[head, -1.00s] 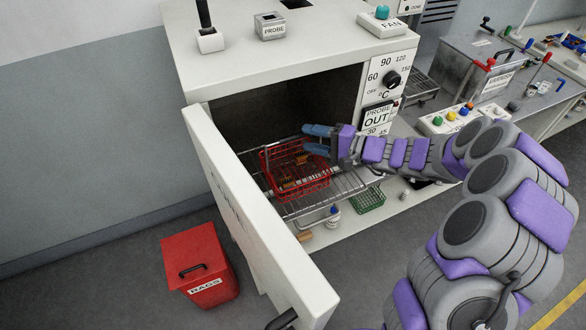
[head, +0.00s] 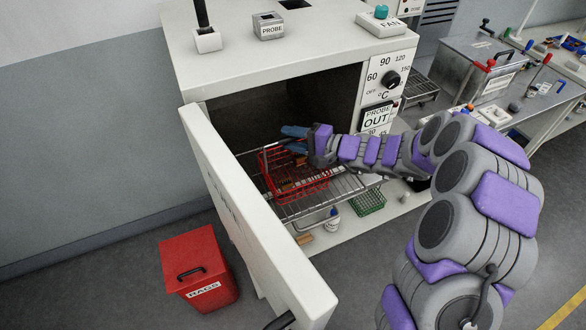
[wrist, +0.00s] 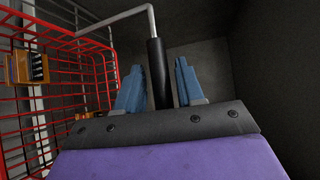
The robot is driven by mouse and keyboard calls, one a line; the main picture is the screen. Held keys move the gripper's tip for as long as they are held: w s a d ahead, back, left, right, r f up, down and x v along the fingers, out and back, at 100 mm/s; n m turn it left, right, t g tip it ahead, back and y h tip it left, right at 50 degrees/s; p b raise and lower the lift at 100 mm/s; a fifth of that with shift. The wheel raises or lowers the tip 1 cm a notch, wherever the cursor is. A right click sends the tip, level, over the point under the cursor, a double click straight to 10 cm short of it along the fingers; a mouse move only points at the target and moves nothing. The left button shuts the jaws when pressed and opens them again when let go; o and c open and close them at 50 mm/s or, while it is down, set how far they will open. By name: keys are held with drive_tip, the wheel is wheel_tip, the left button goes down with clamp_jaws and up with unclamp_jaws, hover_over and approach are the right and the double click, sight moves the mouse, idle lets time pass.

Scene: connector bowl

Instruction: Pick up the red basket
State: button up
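The red wire basket (head: 322,184) sits on the wire rack of the open oven, with small orange-brown parts inside it. It also shows at the left of the wrist view (wrist: 100,62). A bent grey rod with a black grip (wrist: 158,72) rises beside the basket; it looks like its handle. My gripper (head: 294,140) is at the back right of the basket, inside the oven opening. In the wrist view, its two blue fingers (wrist: 158,88) are apart, one on each side of the black grip, with small gaps showing. Where the grip's lower end goes is hidden by my gripper.
The oven door (head: 262,225) stands open at the left. A wire rack (head: 290,211) carries the basket. A red rags bin (head: 198,268) is on the floor. The oven's control panel (head: 385,92) borders the opening's right.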

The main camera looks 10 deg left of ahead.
drive_tip(key=c, duration=0.6)
clamp_jaws()
drive_tip(key=shift+s+f, duration=0.1)
idle(0.4)
